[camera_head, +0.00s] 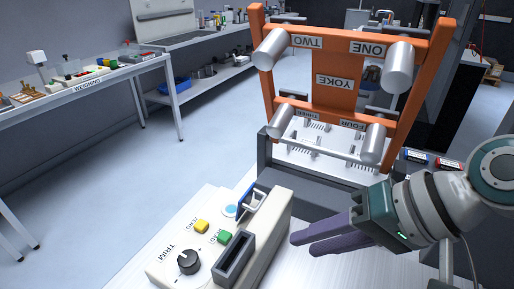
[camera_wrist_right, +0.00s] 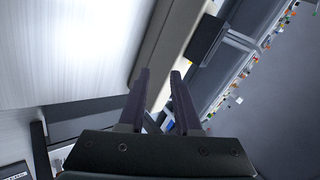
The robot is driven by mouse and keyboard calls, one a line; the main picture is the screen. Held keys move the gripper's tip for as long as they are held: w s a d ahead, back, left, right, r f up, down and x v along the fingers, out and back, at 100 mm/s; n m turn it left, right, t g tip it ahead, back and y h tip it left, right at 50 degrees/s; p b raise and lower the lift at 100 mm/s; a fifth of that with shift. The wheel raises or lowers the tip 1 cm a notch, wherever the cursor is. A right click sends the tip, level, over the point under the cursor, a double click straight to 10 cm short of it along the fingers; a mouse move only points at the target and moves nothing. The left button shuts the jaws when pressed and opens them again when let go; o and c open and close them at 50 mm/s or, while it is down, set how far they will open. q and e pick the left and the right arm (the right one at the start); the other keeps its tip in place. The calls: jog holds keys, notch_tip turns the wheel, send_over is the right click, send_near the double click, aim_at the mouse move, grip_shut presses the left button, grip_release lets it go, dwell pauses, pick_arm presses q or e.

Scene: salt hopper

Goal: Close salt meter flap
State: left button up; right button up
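A cream control box (camera_head: 175,262) marked TRIM stands at the bottom centre of the head view; a cream body, apparently the same box, shows in the wrist view (camera_wrist_right: 172,35). On it a dark rectangular frame (camera_head: 222,270) stands near the right side, and a white bracket-like piece (camera_head: 256,199) with a blue edge stands at the far end. I cannot tell for sure which is the salt meter flap. My right gripper (camera_head: 302,244) is right of the box, fingers pointing towards it. Its fingers are apart and empty in the wrist view (camera_wrist_right: 159,72). My left gripper is out of view.
The box also bears a black knob (camera_head: 188,262), a yellow button (camera_head: 201,226) and a green button (camera_head: 224,237). An orange yoke frame (camera_head: 337,92) with metal cylinders stands behind. A WEIGHING bench (camera_head: 150,68) is at left. The floor between is clear.

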jog(key=w+r+m, duration=0.1)
jog(key=w, duration=0.1)
jog(key=w+r+m+t+y, duration=0.1)
jog(key=w, duration=0.2)
jog(key=w+r+m, duration=0.1)
jog(key=w, duration=0.2)
jog(key=shift+d+r+m+t+y, duration=0.3)
jog(key=shift+d+r+y, duration=0.05)
jog(key=shift+y, duration=0.05)
grip_shut()
jog(key=b, duration=0.4)
send_near(248, 195)
jog(key=x, duration=0.5)
jog(key=shift+w+d+f, duration=0.1)
jog(key=shift+d+f, duration=0.05)
jog(key=shift+f, duration=0.05)
jog(key=shift+w+a+f+b, duration=0.25)
jog(key=shift+a+b, duration=0.2)
